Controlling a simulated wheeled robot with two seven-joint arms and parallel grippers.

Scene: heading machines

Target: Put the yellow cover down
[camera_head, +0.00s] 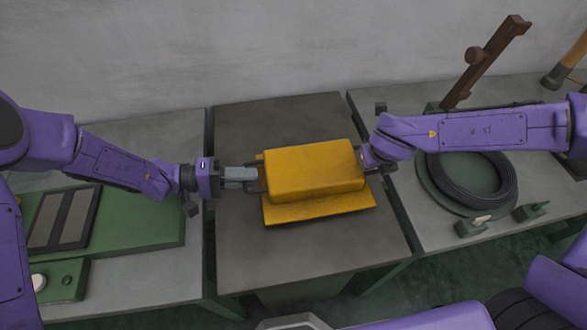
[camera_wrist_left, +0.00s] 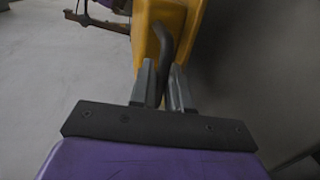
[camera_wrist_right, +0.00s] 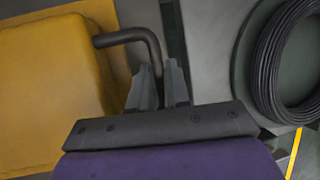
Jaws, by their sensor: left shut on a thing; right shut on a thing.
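The yellow cover (camera_head: 315,172) is a box-like hood with a wider flange, over the middle dark table (camera_head: 270,262). Whether it touches the table or hangs just above it I cannot tell. My left gripper (camera_head: 252,176) is shut on the dark handle at the cover's left end; the handle (camera_wrist_left: 163,58) shows between the fingers in the left wrist view. My right gripper (camera_head: 372,160) is at the cover's right end, partly hidden by its arm. In the right wrist view, its fingers (camera_wrist_right: 158,88) are shut on the bent dark handle (camera_wrist_right: 135,38).
A coil of black cable (camera_head: 472,180) lies on the right table, with small green parts (camera_head: 530,211) in front. A brown post (camera_head: 485,62) stands behind it. A green panel (camera_head: 130,215) lies on the left table. The dark table is bare around the cover.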

